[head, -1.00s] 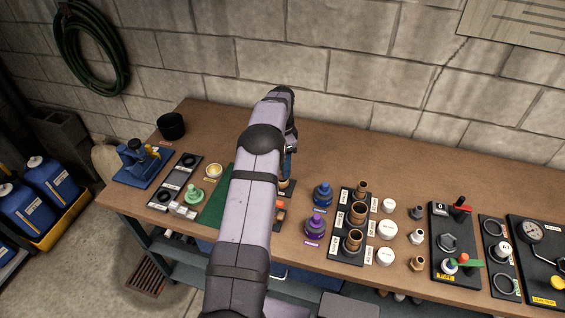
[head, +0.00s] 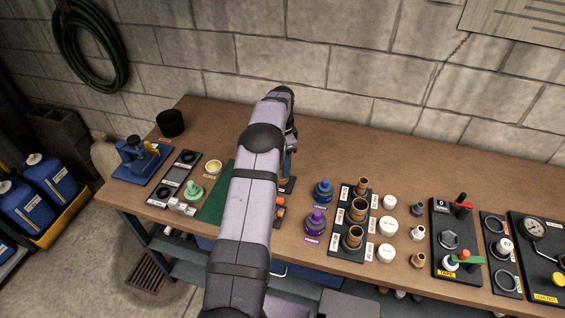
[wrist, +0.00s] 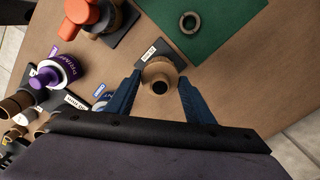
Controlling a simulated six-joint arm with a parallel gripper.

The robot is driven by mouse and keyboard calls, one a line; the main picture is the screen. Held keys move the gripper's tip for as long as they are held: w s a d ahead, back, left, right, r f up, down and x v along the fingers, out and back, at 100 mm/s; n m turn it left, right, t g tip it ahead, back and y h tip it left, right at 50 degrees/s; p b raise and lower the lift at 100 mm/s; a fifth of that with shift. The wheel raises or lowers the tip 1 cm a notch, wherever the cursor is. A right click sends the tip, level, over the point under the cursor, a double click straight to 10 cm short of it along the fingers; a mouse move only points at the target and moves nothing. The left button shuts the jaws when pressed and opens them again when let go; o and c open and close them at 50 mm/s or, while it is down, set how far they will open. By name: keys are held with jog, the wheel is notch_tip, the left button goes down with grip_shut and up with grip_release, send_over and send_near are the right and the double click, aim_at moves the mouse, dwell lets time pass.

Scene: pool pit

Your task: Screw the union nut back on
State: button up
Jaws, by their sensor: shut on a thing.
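The brass-coloured union nut (wrist: 160,72), round with a dark centre hole, sits between the two blue fingers of my gripper (wrist: 160,92) in the wrist view. My gripper is shut on it. A dark labelled plate (wrist: 149,52) lies directly beyond and below the nut; I cannot tell whether the nut touches the union's threads. In the head view, my own arm hides most of this spot. Only the blue fingers (head: 289,165) show at the arm's right side, low over the edge of the dark plate (head: 287,186).
A green mat (wrist: 228,25) with a dark ring (wrist: 190,22) lies beyond the nut. An orange-handled valve (wrist: 82,14) and a purple-capped can (wrist: 62,70) stand to the left in the wrist view. Copper fittings (head: 358,210) stand on a board to the right.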

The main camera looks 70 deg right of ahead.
jog(key=shift+f+b, duration=0.95)
jog(key=shift+f, duration=0.5)
dwell(2.8)
jog(key=o, duration=1.5)
jog(key=shift+r+p, duration=1.85)
jog(key=shift+r, duration=1.15)
jog(key=shift+c, duration=0.4)
